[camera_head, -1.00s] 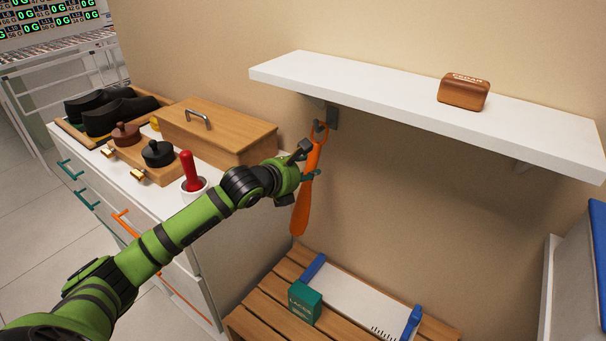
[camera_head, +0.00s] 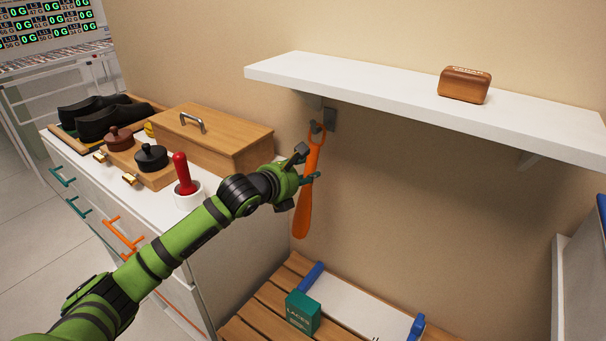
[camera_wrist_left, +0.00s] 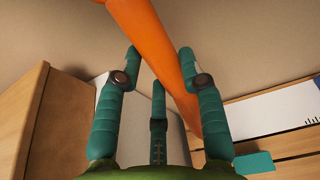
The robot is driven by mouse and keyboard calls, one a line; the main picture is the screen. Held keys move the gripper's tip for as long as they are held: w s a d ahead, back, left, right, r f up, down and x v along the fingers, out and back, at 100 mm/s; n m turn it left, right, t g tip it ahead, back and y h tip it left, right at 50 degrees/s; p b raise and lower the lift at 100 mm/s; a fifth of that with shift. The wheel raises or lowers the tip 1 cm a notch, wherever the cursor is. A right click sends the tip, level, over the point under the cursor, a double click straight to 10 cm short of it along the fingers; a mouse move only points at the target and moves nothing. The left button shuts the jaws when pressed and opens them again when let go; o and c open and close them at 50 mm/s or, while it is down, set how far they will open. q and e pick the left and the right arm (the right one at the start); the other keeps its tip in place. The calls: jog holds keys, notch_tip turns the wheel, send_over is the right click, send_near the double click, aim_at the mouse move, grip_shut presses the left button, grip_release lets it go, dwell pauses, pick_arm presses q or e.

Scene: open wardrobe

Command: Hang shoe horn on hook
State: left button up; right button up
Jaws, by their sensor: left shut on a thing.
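The orange shoe horn (camera_head: 304,208) hangs nearly upright, with its looped end at the top. My left gripper (camera_head: 308,179) is shut on it below the loop. In the left wrist view, the shoe horn (camera_wrist_left: 160,50) runs diagonally past the teal fingers of this gripper (camera_wrist_left: 158,65). The dark wall hook (camera_head: 329,119) is under the white shelf. The loop overlaps the hook's front in the head view. I cannot tell whether the loop is around the hook or only in front of it. My right gripper is not in view.
The white shelf (camera_head: 400,97) juts out above the hook and bears a brown cedar block (camera_head: 464,85). A dresser at the left holds a wooden box (camera_head: 232,146), shoes and a red-handled tool (camera_head: 182,172). A slatted bench below holds a green box (camera_head: 303,312).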

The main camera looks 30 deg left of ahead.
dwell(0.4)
pick_arm(q)
jog(key=o, duration=1.1)
jog(key=shift+o, duration=0.6)
jog(key=o, duration=0.6)
